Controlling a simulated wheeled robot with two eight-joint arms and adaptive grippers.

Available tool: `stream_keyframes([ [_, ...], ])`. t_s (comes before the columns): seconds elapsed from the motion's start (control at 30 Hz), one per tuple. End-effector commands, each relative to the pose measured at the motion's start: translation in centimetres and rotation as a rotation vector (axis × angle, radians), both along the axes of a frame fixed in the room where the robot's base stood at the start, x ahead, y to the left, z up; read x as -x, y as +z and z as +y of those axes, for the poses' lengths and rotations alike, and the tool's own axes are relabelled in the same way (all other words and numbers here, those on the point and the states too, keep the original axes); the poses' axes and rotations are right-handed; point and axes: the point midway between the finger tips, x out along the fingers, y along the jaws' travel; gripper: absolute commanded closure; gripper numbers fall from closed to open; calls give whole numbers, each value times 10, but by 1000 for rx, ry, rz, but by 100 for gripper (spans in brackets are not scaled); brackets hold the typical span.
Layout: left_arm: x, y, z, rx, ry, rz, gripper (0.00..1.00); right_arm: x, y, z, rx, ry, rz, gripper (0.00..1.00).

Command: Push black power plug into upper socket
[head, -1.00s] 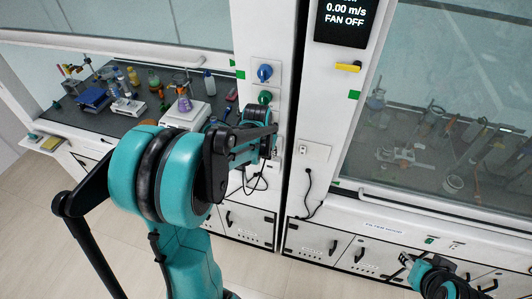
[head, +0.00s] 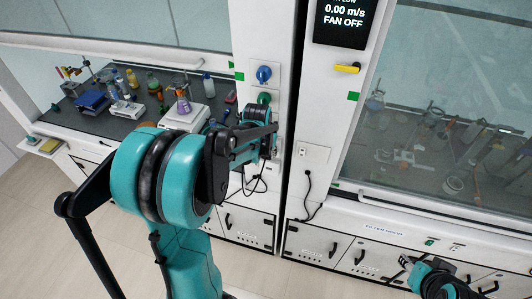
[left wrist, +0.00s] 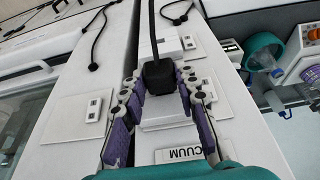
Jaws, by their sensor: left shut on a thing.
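The black power plug (left wrist: 158,77) shows in the left wrist view between the purple-padded fingers of my left gripper (left wrist: 157,92), which is shut on it. Its black cable runs to the top of that view. The plug is in front of a white socket block (left wrist: 166,112) on a wall plate and covers part of it; I cannot tell whether it is seated. A small outlet (left wrist: 188,43) sits beside the cable. In the head view my left gripper (head: 268,148) is at the post between the hoods and hides the plug. My right gripper (head: 404,268) is at the lower right, its jaws unclear.
A blue valve knob (head: 264,74) and a green one (head: 264,98) sit above my left gripper. Another outlet plate (head: 314,157) with a hanging black cord (head: 308,185) is to the right. Glassware and a white hotplate (head: 188,117) stand on the left hood's worktop.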

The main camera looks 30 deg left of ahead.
Motion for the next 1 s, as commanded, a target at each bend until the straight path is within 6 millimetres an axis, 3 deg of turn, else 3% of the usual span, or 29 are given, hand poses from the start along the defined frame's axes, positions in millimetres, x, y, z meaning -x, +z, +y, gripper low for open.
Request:
stream_keyframes([
  [1.0, -6, 0, 2, 0, 0, 0, 98, 0, -3, 0, 0, 0, 0, 60],
])
